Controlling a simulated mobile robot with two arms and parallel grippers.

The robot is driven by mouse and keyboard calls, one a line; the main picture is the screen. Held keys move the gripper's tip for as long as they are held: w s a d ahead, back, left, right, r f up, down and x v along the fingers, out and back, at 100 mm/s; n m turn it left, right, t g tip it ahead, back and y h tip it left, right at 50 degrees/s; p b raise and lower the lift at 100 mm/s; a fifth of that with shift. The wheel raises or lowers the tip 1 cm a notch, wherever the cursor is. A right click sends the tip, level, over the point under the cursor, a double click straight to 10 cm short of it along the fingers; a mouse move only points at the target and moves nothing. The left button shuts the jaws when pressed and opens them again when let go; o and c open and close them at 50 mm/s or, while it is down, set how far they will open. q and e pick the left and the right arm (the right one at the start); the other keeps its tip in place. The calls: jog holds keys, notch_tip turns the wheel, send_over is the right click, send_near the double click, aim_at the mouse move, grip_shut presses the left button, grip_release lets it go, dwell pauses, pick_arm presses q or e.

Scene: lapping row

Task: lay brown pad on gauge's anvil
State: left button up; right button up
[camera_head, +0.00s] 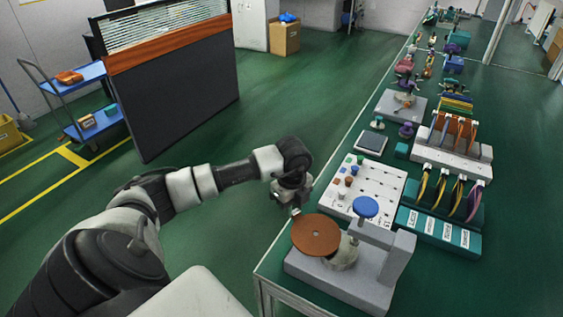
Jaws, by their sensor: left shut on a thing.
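The brown pad (312,243) is a round disc with a small hole in its middle. My left gripper (296,211) is shut on the pad's far edge and holds it out level. The gauge (372,279) is a grey block with an upright at its right and a blue round top (365,207). Its pale round anvil (346,254) shows just right of the pad, which covers its left part in the picture. I cannot tell whether the pad touches the anvil. My right gripper is out of view.
A white pegboard (384,188) with small coloured pieces lies behind the gauge. Teal holders (438,231) with coloured strips stand at the right. A dark square plate (372,143) and more tools sit farther along the green bench.

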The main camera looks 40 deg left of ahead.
aim_at(315, 221)
pick_arm(q)
jog(key=d, duration=0.2)
jog(key=w+d, duration=0.1)
jog(key=d, duration=0.3)
jog(key=shift+w+d+f, duration=0.1)
jog(key=shift+w+d, duration=0.15)
jog(key=shift+f, duration=0.55)
jog(key=o, duration=1)
jog(key=shift+o, duration=0.2)
notch_tip(315, 221, up, 11)
jog(key=b, duration=0.1)
jog(key=shift+s+f, duration=0.1)
jog(key=shift+f, duration=0.05)
